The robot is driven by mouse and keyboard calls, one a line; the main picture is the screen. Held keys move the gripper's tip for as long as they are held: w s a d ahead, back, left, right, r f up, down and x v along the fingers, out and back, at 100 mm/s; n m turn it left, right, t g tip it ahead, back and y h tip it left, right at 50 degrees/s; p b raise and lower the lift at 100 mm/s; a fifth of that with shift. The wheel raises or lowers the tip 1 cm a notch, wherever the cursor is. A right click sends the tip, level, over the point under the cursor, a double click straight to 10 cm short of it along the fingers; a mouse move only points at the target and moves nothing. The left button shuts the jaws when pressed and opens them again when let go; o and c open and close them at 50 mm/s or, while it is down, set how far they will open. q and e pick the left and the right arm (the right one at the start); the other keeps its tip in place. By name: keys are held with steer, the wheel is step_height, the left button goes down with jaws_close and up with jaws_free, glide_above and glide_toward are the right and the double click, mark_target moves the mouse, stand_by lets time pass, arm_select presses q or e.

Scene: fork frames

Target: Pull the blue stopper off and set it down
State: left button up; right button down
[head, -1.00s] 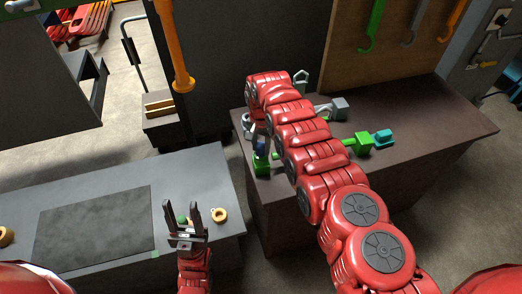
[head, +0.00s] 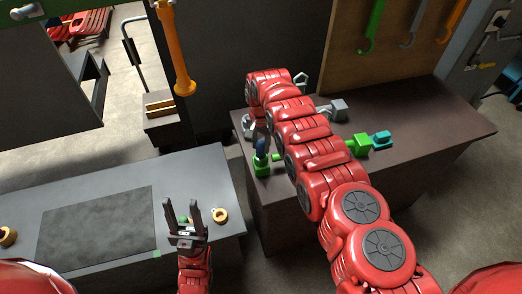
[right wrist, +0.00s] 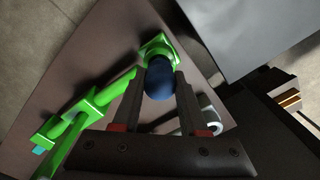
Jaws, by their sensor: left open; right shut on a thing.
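The blue stopper (head: 261,147) is at the near left part of the brown bench, right above a green fitting (head: 262,168). In the right wrist view the dark blue stopper (right wrist: 159,82) lies between the two fingers of my right gripper (right wrist: 162,78), which is shut on it. The green fitting (right wrist: 157,45) shows just past the stopper; I cannot tell whether they still touch. In the head view my right arm hides part of the fitting's pipes. My left gripper (head: 182,206) is open and empty over the grey table's right part.
The brown bench (head: 430,125) has a green block (head: 358,146) with a teal end (head: 382,138) and a grey block (head: 340,110). The grey table (head: 185,172) holds a dark mat (head: 95,228) and an orange ring (head: 220,216). A gap separates table and bench.

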steer(key=shift+r+p, duration=1.05)
steer(key=shift+r, duration=0.3)
steer(key=shift+r+p, duration=0.8)
steer(key=shift+r, duration=0.3)
steer(key=shift+r+p, duration=0.45)
steer(key=shift+r, duration=0.45)
